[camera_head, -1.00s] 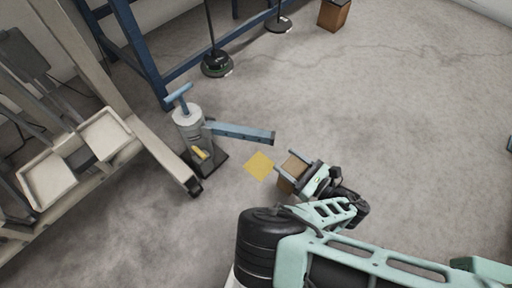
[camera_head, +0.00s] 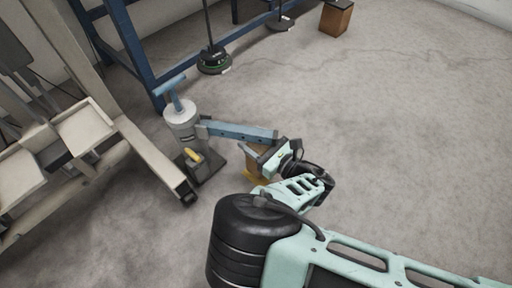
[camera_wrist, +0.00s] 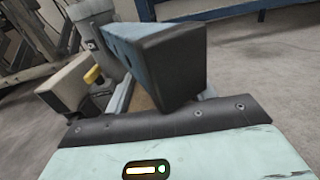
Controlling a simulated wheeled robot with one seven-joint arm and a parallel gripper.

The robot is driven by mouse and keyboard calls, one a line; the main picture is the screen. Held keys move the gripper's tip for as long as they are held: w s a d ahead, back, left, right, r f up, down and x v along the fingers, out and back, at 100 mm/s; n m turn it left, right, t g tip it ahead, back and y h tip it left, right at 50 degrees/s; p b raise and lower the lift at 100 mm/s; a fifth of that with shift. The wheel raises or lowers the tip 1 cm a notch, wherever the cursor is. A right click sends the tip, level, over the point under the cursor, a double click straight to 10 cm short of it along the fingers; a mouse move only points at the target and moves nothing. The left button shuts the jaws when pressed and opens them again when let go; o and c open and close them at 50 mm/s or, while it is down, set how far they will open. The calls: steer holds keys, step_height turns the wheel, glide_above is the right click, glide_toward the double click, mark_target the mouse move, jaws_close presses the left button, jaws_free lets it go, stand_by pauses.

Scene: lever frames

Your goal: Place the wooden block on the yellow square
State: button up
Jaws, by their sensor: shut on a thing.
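The wooden block (camera_head: 256,162) is a brown cube in the head view, held in my gripper (camera_head: 257,155), which is shut on it. The yellow square (camera_head: 253,178) lies on the floor and shows just below the block, largely covered by the block and gripper. The block appears over the square; I cannot tell whether it touches the floor. A small brown patch, probably the block, shows in the wrist view (camera_wrist: 142,101), mostly hidden behind a blue-grey bar.
A grey cylinder device (camera_head: 181,123) with a blue lever bar (camera_head: 238,131) stands left of my gripper. The bar reaches very close to my gripper. A beige-framed machine (camera_head: 145,150) is further left. Floor to the right is open. Another brown box (camera_head: 335,20) stands at the back.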

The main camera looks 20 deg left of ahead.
steer(key=shift+d+f, duration=0.15)
steer(key=shift+f, duration=0.45)
steer(key=shift+f+b, duration=0.25)
steer(key=shift+b, duration=0.05)
steer(key=o, duration=1.6)
steer(key=shift+c, duration=0.2)
